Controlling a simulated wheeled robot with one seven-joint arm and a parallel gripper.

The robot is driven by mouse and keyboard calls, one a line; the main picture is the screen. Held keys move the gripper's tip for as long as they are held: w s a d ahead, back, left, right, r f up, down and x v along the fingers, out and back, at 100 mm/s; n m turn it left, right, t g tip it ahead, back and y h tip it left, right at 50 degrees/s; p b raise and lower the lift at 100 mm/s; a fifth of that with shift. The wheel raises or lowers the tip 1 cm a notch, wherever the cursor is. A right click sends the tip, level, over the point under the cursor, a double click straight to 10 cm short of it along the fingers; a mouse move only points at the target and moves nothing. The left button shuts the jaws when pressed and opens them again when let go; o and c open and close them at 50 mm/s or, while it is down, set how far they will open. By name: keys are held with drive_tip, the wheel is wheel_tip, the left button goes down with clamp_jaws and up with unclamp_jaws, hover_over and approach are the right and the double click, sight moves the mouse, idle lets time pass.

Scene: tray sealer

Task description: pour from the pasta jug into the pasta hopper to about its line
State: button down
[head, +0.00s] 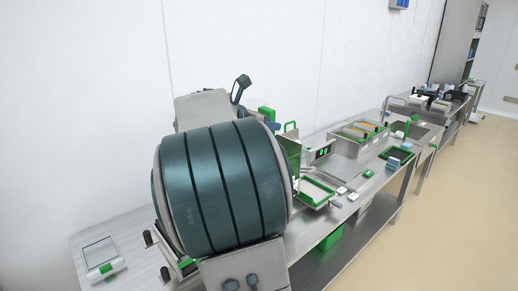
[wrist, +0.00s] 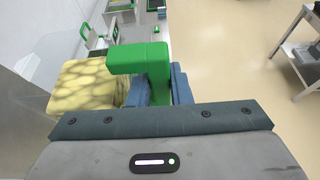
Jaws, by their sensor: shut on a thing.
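In the wrist view my gripper (wrist: 159,86) has its blue fingers shut on the green handle (wrist: 140,58) of the pasta jug. The jug's yellow, mottled contents (wrist: 88,86) show to the left of the handle. Its clear wall is hard to make out, and I cannot tell its tilt. In the head view my own arm hides most of the gripper and jug; a small green part (head: 266,113) beyond it looks like the handle. I cannot make out the pasta hopper or its line for certain in either view.
A steel counter (head: 345,172) runs back along the white wall. It carries a green-rimmed tray (head: 317,191), a display with green digits (head: 322,152) and a bin with orange contents (head: 362,131). A flat glass-topped device (head: 100,257) lies at front left. The floor (head: 440,215) at right is clear.

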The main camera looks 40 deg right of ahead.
drive_tip(key=shift+n+g, duration=0.3)
drive_tip(key=shift+n, duration=0.3)
drive_tip(key=f+b, duration=0.1)
drive_tip(key=f, duration=0.2)
drive_tip(key=f+b, duration=0.1)
drive_tip(key=f, duration=0.1)
drive_tip(key=shift+w+a+b, duration=0.15)
drive_tip(key=shift+w+b, duration=0.15)
drive_tip(key=shift+s+r+n+g+p, duration=0.15)
drive_tip(key=shift+r+n+g+p, duration=0.2)
drive_tip(key=shift+n+p, duration=0.45)
drive_tip(key=shift+f+g, duration=0.1)
drive_tip(key=shift+g, duration=0.15)
drive_tip(key=shift+r+n+h+p, duration=0.3)
drive_tip(key=shift+r+p, duration=0.35)
drive_tip(key=shift+p, duration=1.9)
drive_tip(key=shift+w+a+r+n+g+p, duration=0.15)
drive_tip(key=shift+r+n+g+p, duration=0.25)
drive_tip(key=shift+p, duration=1.15)
drive_tip(key=shift+w+d+r+n+g+p, duration=0.1)
drive_tip(key=shift+w+r+n+g+p, duration=0.2)
drive_tip(key=shift+p, duration=1.2)
drive_tip(key=shift+w+r+n, duration=0.15)
drive_tip(key=shift+n, duration=0.25)
drive_tip(key=shift+w+r+g, duration=0.15)
drive_tip(key=shift+g, duration=0.25)
